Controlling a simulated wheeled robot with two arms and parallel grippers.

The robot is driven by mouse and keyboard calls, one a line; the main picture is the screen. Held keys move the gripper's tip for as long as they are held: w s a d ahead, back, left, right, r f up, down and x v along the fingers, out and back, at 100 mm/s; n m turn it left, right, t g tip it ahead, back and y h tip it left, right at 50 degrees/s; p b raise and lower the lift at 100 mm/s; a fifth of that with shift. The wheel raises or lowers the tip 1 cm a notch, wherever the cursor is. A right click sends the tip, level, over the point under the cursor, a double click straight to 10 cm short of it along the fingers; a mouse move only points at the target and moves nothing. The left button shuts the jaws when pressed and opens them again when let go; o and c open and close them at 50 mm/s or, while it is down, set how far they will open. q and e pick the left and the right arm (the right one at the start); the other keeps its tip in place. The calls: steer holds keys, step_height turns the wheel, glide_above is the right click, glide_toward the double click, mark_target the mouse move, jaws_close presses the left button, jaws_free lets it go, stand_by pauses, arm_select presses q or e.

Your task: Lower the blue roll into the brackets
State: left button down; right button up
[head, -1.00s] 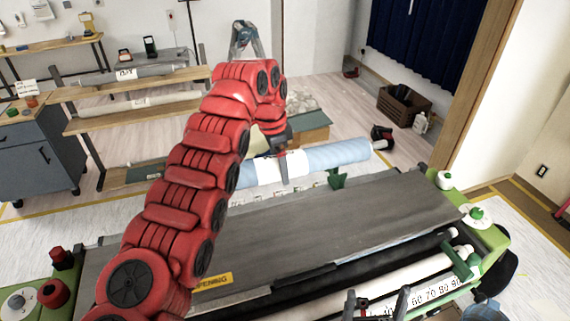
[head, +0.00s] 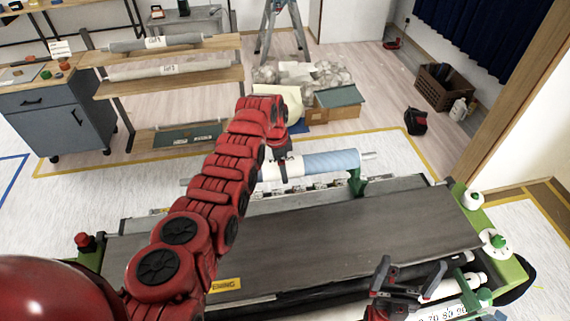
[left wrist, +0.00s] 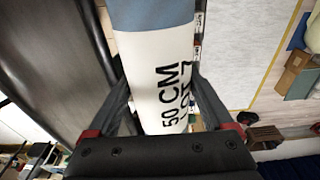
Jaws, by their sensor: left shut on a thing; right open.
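The blue roll (head: 332,162), blue with a white labelled section, lies roughly level beyond the far edge of the machine. My left gripper (head: 283,170) is shut around its white section; the left wrist view shows the fingers on both sides of the roll (left wrist: 165,60), by the "50 CM" print. A green bracket (head: 356,184) stands below the roll's right end; I cannot tell whether they touch. The other bracket is hidden behind my left arm. My right gripper (head: 408,282) is open and empty over the machine's front right.
The machine's flat grey top (head: 340,230) lies between me and the roll. White rollers and a green end plate (head: 490,235) are at the right. A shelf with other rolls (head: 165,70) stands back left. A cardboard box (head: 330,108) and a stepladder (head: 283,25) are behind.

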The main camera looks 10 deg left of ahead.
arm_select(q)
steer(key=shift+w, duration=0.1)
steer(key=shift+f+b, duration=0.2)
steer(key=shift+b, duration=0.4)
steer(key=shift+f+b, duration=2.1)
steer(key=shift+f, duration=0.55)
steer(key=shift+b, duration=0.8)
steer(key=shift+f+b, duration=2.45)
steer(key=shift+f, duration=0.55)
jaws_free()
steer(key=shift+r, duration=0.1)
steer(key=shift+s, duration=0.2)
